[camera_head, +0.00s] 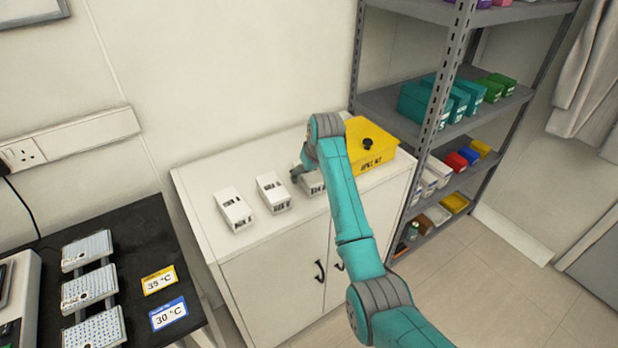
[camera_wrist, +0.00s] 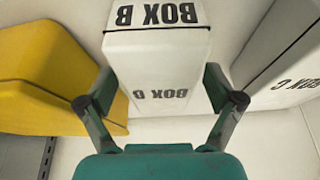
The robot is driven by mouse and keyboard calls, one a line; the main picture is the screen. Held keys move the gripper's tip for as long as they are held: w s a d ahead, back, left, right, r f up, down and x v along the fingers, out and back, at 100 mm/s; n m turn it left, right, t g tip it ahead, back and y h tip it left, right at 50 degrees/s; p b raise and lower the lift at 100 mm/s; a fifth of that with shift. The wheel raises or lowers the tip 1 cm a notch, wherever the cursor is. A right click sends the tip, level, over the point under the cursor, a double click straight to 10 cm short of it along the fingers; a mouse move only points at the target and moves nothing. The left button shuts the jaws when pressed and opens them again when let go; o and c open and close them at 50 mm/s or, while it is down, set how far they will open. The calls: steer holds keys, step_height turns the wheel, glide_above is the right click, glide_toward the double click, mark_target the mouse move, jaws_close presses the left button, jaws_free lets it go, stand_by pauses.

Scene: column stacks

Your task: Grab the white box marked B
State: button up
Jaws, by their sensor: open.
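The white box marked B (camera_wrist: 158,58) is in the middle of the wrist view, its black "BOX B" lettering upside down on two faces. In the head view it is the rightmost white box (camera_head: 314,184) on the cabinet, partly hidden by my arm. My gripper (camera_wrist: 158,80) is open, with one finger on each side of box B. I cannot tell whether either finger touches it. In the head view my gripper (camera_head: 297,172) is at this box, its fingers mostly hidden.
A white box marked C (camera_wrist: 285,80) stands to the right in the wrist view. A yellow box (camera_wrist: 55,75) is close on the left. Another white box (camera_head: 234,210) stands further left on the white cabinet (camera_head: 200,180). A metal shelf rack (camera_head: 440,90) stands at the right.

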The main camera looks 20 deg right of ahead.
steer(key=c, duration=1.5)
steer(key=shift+o, duration=0.2)
steer(key=shift+r, duration=0.1)
